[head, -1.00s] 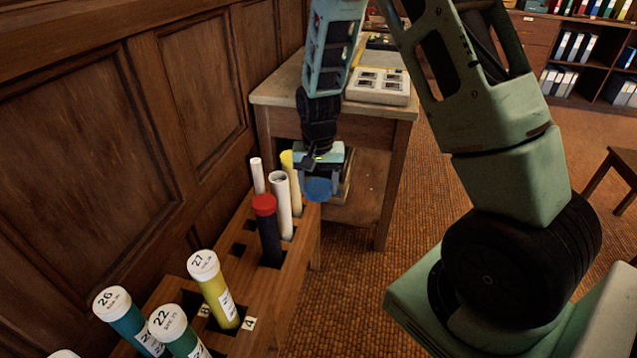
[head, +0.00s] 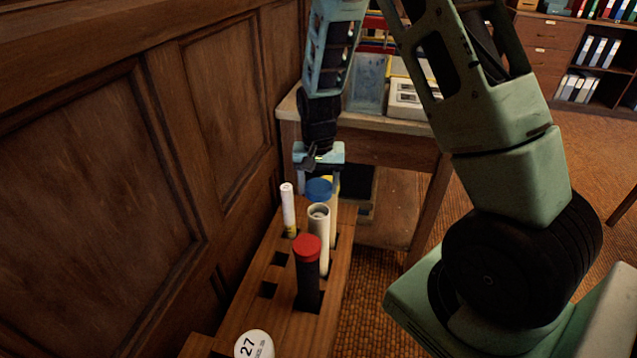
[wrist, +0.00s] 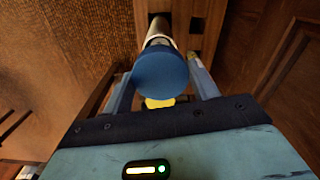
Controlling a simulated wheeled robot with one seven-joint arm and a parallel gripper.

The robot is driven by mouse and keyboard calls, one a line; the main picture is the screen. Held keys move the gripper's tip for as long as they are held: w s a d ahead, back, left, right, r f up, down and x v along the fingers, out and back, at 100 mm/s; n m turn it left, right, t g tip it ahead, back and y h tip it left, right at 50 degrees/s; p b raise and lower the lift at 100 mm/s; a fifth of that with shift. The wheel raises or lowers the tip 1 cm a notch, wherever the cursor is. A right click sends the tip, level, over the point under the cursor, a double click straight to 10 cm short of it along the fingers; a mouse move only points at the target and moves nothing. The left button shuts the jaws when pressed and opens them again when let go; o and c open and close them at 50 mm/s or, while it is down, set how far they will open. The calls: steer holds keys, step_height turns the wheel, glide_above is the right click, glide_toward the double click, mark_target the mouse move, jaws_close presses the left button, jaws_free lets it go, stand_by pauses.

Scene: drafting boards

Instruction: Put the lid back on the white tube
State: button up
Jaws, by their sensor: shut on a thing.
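My gripper (head: 319,185) is shut on the blue lid (head: 319,192), a flat round cap held between the two fingers. The lid also shows in the wrist view (wrist: 160,75). The white tube (head: 320,245) stands upright in the wooden rack with its top open, and something pale shows inside its mouth. In the head view the lid appears just behind and above the tube's mouth, apart from it. In the wrist view the white tube (wrist: 158,32) is partly hidden behind the lid.
The wooden rack (head: 337,272) runs along the panelled wall. A dark tube with a red cap (head: 306,248) stands in front of the white tube, a thin white roll (head: 287,207) to its left. A yellow tube (wrist: 160,103) is close to my gripper. A table (head: 390,143) stands behind.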

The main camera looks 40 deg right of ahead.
step_height(320, 180, down, 4)
steer(key=b, duration=0.3)
steer(key=shift+r, duration=0.15)
steer(key=shift+f+b, duration=0.4)
steer(key=shift+f, duration=0.45)
steer(key=shift+p, duration=0.4)
stand_by(0.3)
steer(key=shift+f+p, duration=0.15)
steer(key=shift+p, duration=0.15)
stand_by(1.5)
steer(key=o, duration=1.4)
steer(key=shift+c, duration=0.2)
